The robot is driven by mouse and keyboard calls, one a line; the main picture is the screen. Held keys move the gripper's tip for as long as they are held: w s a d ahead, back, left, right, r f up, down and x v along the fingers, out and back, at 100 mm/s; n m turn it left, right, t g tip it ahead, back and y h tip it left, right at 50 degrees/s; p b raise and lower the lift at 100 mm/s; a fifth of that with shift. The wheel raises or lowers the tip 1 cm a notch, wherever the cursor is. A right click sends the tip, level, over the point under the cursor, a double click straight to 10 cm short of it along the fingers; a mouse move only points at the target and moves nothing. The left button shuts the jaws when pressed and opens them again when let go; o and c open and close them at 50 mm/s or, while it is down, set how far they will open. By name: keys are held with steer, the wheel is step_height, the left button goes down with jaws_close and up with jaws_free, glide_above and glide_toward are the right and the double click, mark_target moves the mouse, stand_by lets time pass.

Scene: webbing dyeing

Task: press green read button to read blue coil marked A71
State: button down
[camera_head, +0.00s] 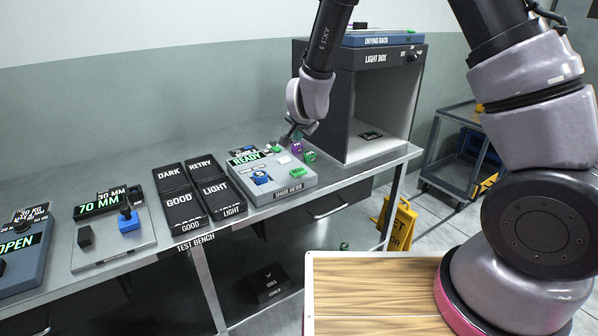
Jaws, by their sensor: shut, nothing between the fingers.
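The grey shade meter (270,195) stands on the test bench, and its display (246,158) reads READY. A small blue coil (261,178) sits on the meter's left part; its marking is too small to read. The green button (297,172) is on the meter's right front part, and its lettering is too small to read. My gripper (287,139) is shut and empty, pointing down above the meter's back edge. It is behind the green button and apart from it. The fingertips are small and partly dark against the scene.
A purple coil (297,147) and a green coil (309,155) stand by the meter's back right. A light box (375,100) stands farther right. Bins marked DARK, RETRY, GOOD and LIGHT (222,190) are left of the meter. A gauge (112,240) reading 70 MM is farther left.

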mark_target(298, 173)
steer(key=shift+f, duration=0.1)
steer(key=shift+f, duration=4.3)
steer(key=shift+f, duration=0.1)
steer(key=shift+f, duration=0.3)
steer(key=shift+f, duration=0.45)
steer(key=shift+r, duration=0.9)
steer(key=shift+r, duration=2.5)
